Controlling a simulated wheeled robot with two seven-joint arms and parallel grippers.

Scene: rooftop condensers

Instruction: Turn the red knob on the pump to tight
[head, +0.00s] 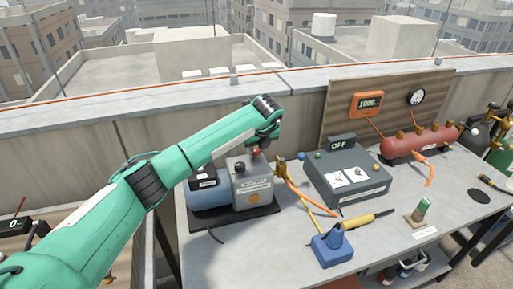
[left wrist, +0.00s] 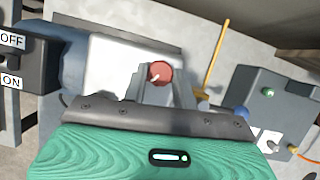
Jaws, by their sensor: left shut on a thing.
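The pump stands on the bench's left part, with a blue motor (head: 209,196) and a grey body (head: 240,190). Its red knob (head: 256,153) sits on top of the body, partly hidden by my left gripper (head: 262,143). In the left wrist view the round red knob (left wrist: 160,73), with a small pale mark on it, lies between the two fingers of my left gripper (left wrist: 160,80). The fingers are shut on it. The pale pump body (left wrist: 108,75) shows beneath. I cannot read any tight mark. My right gripper is not in view.
A dark box (head: 347,183) with an "OFF" display stands right of the pump; hoses run between them. A red manifold (head: 415,142), an orange gauge reading 1000 (head: 367,104) and a blue item (head: 332,247) are farther right. An OFF/ON switch (left wrist: 12,62) is left of the pump body.

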